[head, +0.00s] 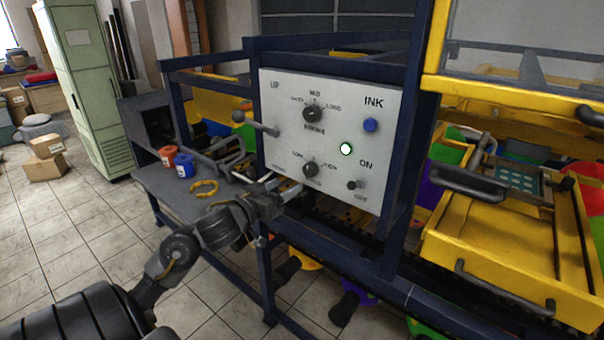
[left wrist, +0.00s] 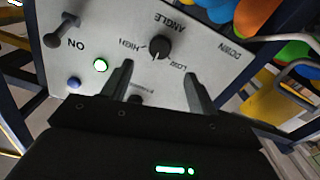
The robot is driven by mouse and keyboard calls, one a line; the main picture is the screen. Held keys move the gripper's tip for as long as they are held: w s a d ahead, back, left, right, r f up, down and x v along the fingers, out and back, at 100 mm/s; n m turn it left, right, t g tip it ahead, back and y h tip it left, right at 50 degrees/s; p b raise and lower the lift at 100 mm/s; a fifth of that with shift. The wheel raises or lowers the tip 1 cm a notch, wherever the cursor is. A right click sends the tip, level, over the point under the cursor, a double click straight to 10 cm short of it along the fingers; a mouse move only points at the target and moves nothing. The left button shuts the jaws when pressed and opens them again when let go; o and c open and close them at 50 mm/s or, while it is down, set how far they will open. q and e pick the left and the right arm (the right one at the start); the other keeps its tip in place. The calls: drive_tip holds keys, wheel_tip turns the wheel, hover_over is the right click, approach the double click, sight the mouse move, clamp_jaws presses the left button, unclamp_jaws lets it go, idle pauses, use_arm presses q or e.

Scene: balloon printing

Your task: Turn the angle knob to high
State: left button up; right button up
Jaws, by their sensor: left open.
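The angle knob (head: 310,170) is a small black dial low on the white control panel (head: 285,90), between the LOW and HIGH labels. In the left wrist view the angle knob (left wrist: 159,47) appears upside down, beyond and between my fingertips. Its pointer is too small to read surely. My left gripper (head: 287,184) is in front of the panel, just below and left of the knob. The left wrist view shows the left gripper (left wrist: 158,70) open and empty, its fingers apart from the knob. My right gripper is not in view.
A second knob (head: 313,113), a lever (head: 262,126), a blue button (head: 370,125), a lit green button (head: 346,149) and an ON switch (head: 354,185) share the panel. Blue frame posts (head: 412,130) flank it. Red and blue cups (head: 184,165) stand on the left table.

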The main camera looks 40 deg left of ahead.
sight(308, 171)
use_arm(q)
drive_tip(key=w+p, duration=0.1)
drive_tip(key=w, duration=0.7)
drive_tip(key=shift+w, duration=0.2)
drive_tip(key=shift+a, duration=0.15)
drive_tip(key=c, duration=1)
